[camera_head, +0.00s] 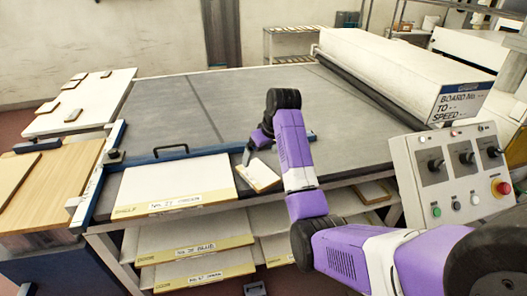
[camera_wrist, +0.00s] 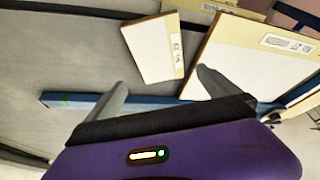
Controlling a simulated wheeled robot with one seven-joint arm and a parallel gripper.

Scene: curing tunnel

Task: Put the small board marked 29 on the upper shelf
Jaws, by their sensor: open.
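A small cream board (camera_head: 262,176) lies on the grey table top near its front edge, to the right of a larger board. It also shows in the wrist view (camera_wrist: 150,45), with a label strip along one side; its number is too small to read surely. My gripper (camera_wrist: 160,86) is open, its two fingers spread and empty. The small board lies just beyond the fingertips, apparently not between them. In the head view my gripper (camera_head: 250,152) is beside the small board, partly hidden by my arm. Shelf levels under the table front hold several labelled boards (camera_head: 196,246); I cannot tell which is the upper shelf.
A larger labelled board (camera_head: 175,185) lies at the table's front left, near a blue bar (camera_head: 100,170) with a dark handle. The control box (camera_head: 452,180) stands at the right, before the long white machine (camera_head: 390,70). The grey table middle (camera_head: 200,110) is clear.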

